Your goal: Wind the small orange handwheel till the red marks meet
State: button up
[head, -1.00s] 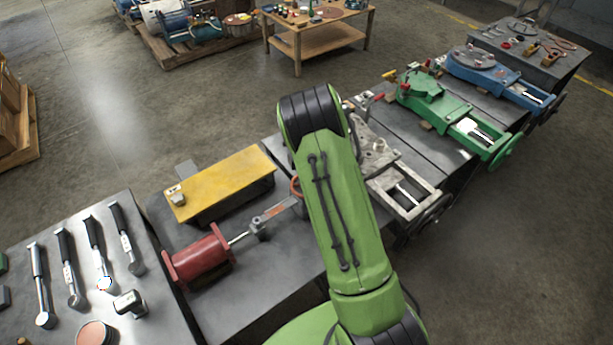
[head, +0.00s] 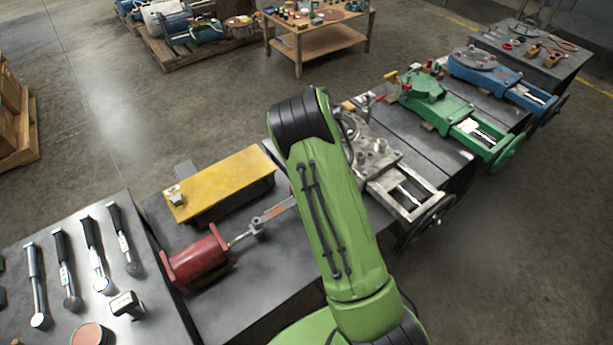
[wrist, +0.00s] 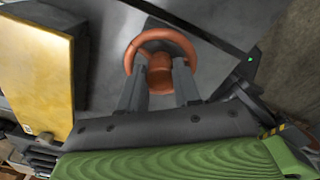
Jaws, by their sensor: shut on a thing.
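The small orange handwheel (wrist: 161,36) shows in the wrist view as a round rim with a thick hub in the middle. My gripper (wrist: 159,80) reaches into it from below, one finger on each side of the hub, and is shut on it. In the head view my green arm hides the handwheel and my gripper. A red cylinder (head: 199,258) with a rod and a grey link (head: 272,214) lies on the bench there, running toward the hidden spot. I cannot make out the red marks in either view.
A yellow box (head: 222,184) stands on the bench left of my arm, and it also fills the left of the wrist view (wrist: 38,75). A grey machine (head: 405,188) is close on the right. Several hand tools lie on the left table (head: 150,300).

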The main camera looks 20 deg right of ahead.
jog(key=shift+w+n, duration=0.1)
jog(key=shift+n, duration=0.5)
jog(key=shift+r, duration=0.1)
jog(key=o, duration=1.1)
jog(key=shift+c, duration=0.2)
notch_tip(320, 180, up, 16)
jog(key=p, duration=0.4)
